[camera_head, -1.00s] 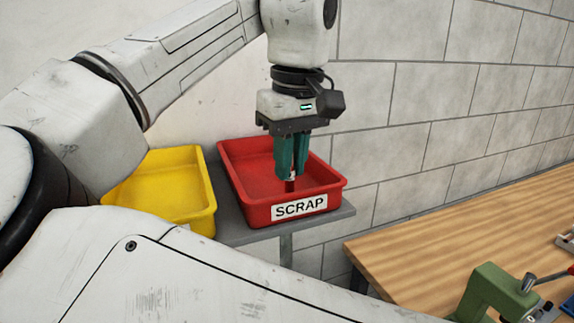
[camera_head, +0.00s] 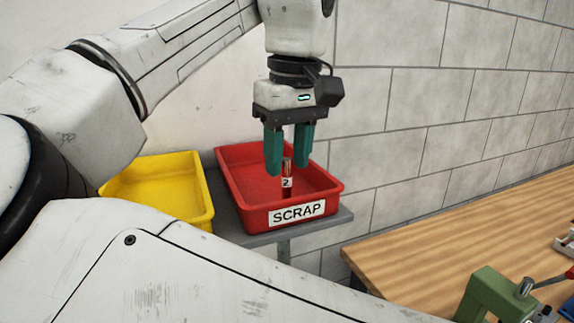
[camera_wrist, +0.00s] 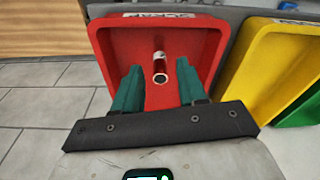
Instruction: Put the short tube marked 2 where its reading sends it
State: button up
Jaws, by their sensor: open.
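The short tube marked 2 (camera_head: 287,181) is copper-coloured with a white label. It is upright inside the red SCRAP bin (camera_head: 235,190); whether its lower end touches the floor is not clear. In the wrist view the tube (camera_wrist: 159,72) shows its dark open end, with the red bin (camera_wrist: 108,62) around it. My gripper (camera_head: 288,166) is open above the bin, its green fingers spread on either side of the tube's upper part. The wrist view shows a gap between the tube and each finger.
A yellow bin (camera_head: 207,200) stands left of the red one on a grey shelf (camera_head: 262,238). A wooden bench (camera_head: 430,245) with a green fixture (camera_head: 487,295) lies to the right. A block wall is behind. In the wrist view a green bin (camera_wrist: 305,108) shows beyond the yellow.

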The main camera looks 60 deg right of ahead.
notch_tip(320, 180, up, 10)
jog(key=s, duration=0.1)
jog(key=shift+a, duration=0.25)
jog(key=shift+s, duration=0.15)
dwell(0.4)
